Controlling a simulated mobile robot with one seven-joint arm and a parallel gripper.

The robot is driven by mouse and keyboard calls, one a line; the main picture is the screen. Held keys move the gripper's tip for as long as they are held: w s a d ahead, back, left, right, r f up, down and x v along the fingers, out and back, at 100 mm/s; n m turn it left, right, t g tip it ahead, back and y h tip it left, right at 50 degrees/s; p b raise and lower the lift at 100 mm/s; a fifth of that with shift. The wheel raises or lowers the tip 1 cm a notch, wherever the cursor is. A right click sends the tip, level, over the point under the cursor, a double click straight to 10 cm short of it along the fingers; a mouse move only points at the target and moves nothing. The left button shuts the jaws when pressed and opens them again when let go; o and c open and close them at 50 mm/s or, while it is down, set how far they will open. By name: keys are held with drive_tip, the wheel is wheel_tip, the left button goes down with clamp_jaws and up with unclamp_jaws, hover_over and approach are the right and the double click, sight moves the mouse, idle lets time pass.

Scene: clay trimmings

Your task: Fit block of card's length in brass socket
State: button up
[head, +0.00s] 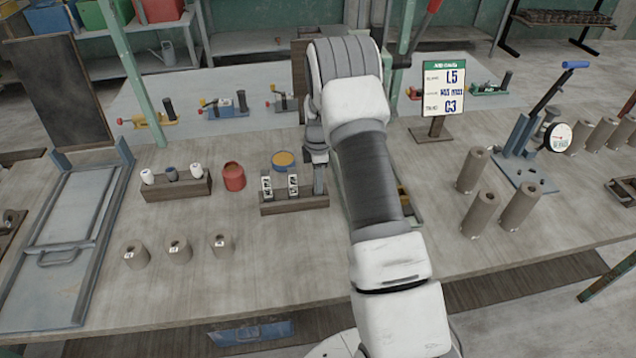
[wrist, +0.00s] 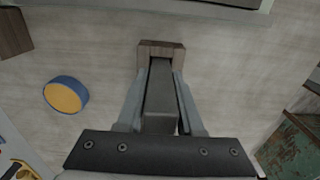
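The card (head: 443,87) stands on a post at the back right; its large lines read about "L5" and "C3", the middle line is unclear. Two pale-labelled blocks (head: 267,186) (head: 293,184) stand in a dark wooden rack (head: 292,205). My gripper (head: 319,182) is at the rack's right end. In the wrist view my gripper (wrist: 162,85) has a finger against each side of a long dark grey block (wrist: 160,95), with no clear gap. The block's far end meets a wooden piece (wrist: 147,49). A brass-coloured part (head: 404,194) shows beside my arm, mostly hidden; I cannot tell if it is the socket.
A yellow-topped blue tub (head: 284,160) stands close behind the rack, a red pot (head: 234,177) left of it. Another rack (head: 178,187) holds small jars. Clay cylinders (head: 480,213) stand at right, smaller ones (head: 179,251) at front left. The front middle is clear.

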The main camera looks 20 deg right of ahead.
clamp_jaws()
drive_tip(key=shift+r, duration=0.2)
